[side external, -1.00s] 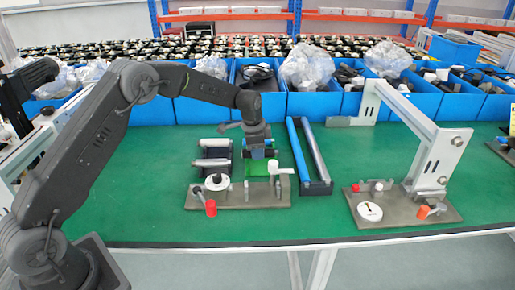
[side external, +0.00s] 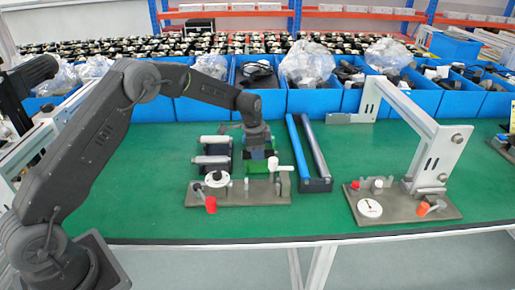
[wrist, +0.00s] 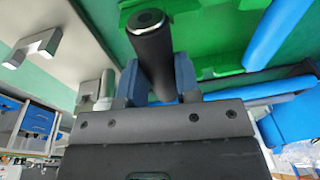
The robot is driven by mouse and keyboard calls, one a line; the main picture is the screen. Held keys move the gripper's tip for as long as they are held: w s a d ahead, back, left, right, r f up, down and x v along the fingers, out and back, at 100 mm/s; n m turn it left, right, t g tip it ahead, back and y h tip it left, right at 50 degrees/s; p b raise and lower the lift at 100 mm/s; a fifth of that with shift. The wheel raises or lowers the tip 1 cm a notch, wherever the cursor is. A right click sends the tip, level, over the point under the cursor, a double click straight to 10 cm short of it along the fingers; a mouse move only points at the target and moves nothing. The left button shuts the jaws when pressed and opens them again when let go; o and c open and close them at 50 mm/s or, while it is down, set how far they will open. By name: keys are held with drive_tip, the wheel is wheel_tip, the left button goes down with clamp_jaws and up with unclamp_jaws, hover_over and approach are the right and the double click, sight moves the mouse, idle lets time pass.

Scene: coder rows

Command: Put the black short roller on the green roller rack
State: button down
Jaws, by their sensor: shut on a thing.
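The black short roller (wrist: 152,55) is clamped between the blue fingertips of my gripper (wrist: 157,80), with its round end pointing away from the gripper in the wrist view. The green roller rack (wrist: 215,45) lies beyond and beside it there. In the side view my gripper (side external: 257,152) is low over the green rack (side external: 249,168), which shows in small patches around the fingers. The roller is mostly hidden there. I cannot tell whether it touches the rack.
A dark rack with silver rollers (side external: 212,161) stands just left. A grey fixture plate (side external: 232,195) with a white handle is in front. Blue bins (side external: 312,106) line the back. Front green table is clear.

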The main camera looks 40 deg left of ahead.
drive_tip(key=shift+f, duration=0.2)
idle(0.4)
drive_tip(key=shift+f, duration=0.2)
drive_tip(key=shift+f, duration=0.15)
drive_tip(key=shift+f, duration=0.3)
drive_tip(key=shift+f, duration=0.15)
idle(0.7)
drive_tip(key=c, duration=0.8)
unclamp_jaws()
drive_tip(key=shift+o, duration=0.2)
wheel_tip(320, 180, up, 14)
drive_tip(key=s, duration=0.2)
drive_tip(key=shift+a+f, duration=0.2)
drive_tip(key=shift+a, duration=0.05)
